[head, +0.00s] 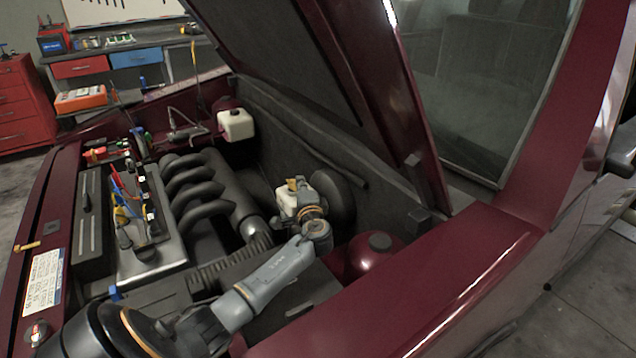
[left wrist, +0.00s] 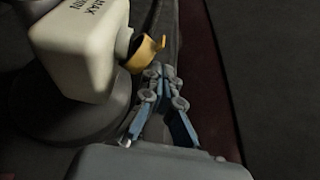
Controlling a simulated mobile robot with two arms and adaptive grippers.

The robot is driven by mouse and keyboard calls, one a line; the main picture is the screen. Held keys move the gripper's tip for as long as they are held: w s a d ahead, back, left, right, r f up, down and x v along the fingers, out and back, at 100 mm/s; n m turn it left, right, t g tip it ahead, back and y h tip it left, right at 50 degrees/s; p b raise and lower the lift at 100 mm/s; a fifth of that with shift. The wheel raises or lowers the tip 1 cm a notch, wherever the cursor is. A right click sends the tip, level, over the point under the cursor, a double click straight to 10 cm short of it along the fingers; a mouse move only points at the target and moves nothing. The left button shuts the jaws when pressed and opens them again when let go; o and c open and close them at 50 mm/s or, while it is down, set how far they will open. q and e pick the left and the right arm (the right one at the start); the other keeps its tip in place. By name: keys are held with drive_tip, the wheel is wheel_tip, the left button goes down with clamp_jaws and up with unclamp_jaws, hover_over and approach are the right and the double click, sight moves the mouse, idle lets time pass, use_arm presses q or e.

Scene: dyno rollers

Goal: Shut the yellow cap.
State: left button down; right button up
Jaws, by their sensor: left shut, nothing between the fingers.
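In the head view the cap (head: 296,184) is small, at the top of the white reservoir (head: 287,201) in the engine bay. My left gripper (left wrist: 162,74) is shut and empty, its fingertips just below and beside the cap. I cannot tell whether they touch it. In the head view my left arm partly hides the reservoir. My right gripper is not in view.
The raised maroon hood (head: 375,90) hangs above and behind the reservoir. A black round housing (head: 338,200) stands close to its right. Black intake pipes (head: 195,185) lie to the left. Another white reservoir (head: 236,124) is farther back.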

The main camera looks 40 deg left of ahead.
use_arm(q)
drive_tip(key=shift+s+a+f, duration=0.1)
drive_tip(key=shift+s+f, duration=0.1)
drive_tip(key=shift+s, duration=0.25)
idle(0.5)
